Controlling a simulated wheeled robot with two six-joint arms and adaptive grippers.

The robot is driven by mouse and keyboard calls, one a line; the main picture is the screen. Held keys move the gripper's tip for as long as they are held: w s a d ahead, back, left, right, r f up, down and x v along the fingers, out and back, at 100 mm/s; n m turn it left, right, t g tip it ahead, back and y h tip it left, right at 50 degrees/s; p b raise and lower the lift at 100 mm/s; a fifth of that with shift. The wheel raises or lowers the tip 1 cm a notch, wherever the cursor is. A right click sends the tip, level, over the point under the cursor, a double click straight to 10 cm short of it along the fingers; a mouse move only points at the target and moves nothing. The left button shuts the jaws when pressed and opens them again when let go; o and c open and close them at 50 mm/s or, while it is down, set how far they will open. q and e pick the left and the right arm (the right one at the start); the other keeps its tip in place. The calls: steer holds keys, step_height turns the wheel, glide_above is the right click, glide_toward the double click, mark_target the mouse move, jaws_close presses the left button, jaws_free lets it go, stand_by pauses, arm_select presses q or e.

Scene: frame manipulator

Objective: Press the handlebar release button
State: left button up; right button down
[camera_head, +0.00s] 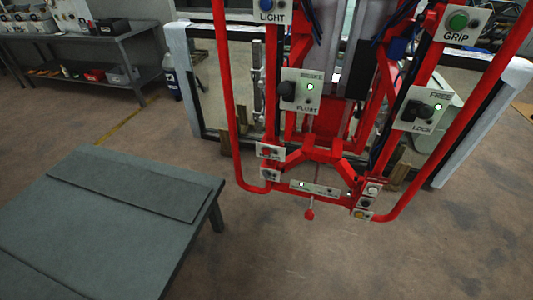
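A red tubular frame manipulator (322,152) hangs in the middle and right of the head view, with red handlebars (231,100) down both sides. A blue button (266,4) is on the "LIGHT" plate, and a green button (458,21) on the "GRIP" plate. A black knob (287,91) sits beside a lit green lamp. Another black knob (415,111) is on the "FREE/LOCK" plate. Small button plates sit low on the left (269,152) and right (366,202). No label visible here reads as handlebar release. Neither of my grippers is in view.
A grey table (100,240) with a flat panel on it stands at the lower left. A large framed pane (205,85) stands behind the manipulator. A workbench (125,45) with tools is at the back left. The floor at the lower right is clear.

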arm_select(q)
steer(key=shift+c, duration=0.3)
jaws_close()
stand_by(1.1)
